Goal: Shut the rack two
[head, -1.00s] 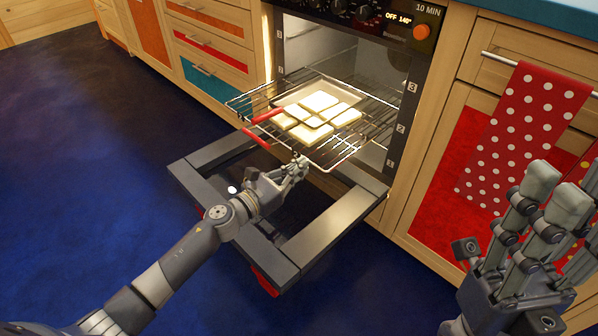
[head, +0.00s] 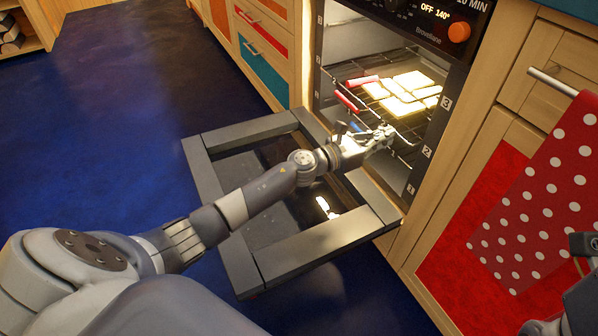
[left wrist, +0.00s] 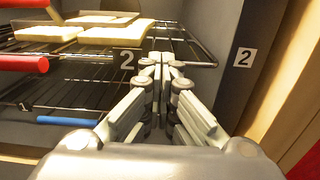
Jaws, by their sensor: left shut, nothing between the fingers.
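The rack two (head: 414,131), a wire rack, now sits inside the oven (head: 335,50), near the number 2 mark. Its front bars also show in the left wrist view (left wrist: 198,64). My left gripper (head: 388,132) is shut and empty at the rack's front edge. In the left wrist view its fingertips (left wrist: 162,58) overlap the front bars; contact is not clear. My right gripper (head: 582,290) shows only in part at the right edge, so its fingers cannot be judged.
The oven door (head: 320,245) lies open below my left arm. A blue-handled item (left wrist: 75,120) is on a lower rack. A red dotted towel (head: 545,195) hangs on the cupboard at right. The blue floor (head: 120,120) at left is clear.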

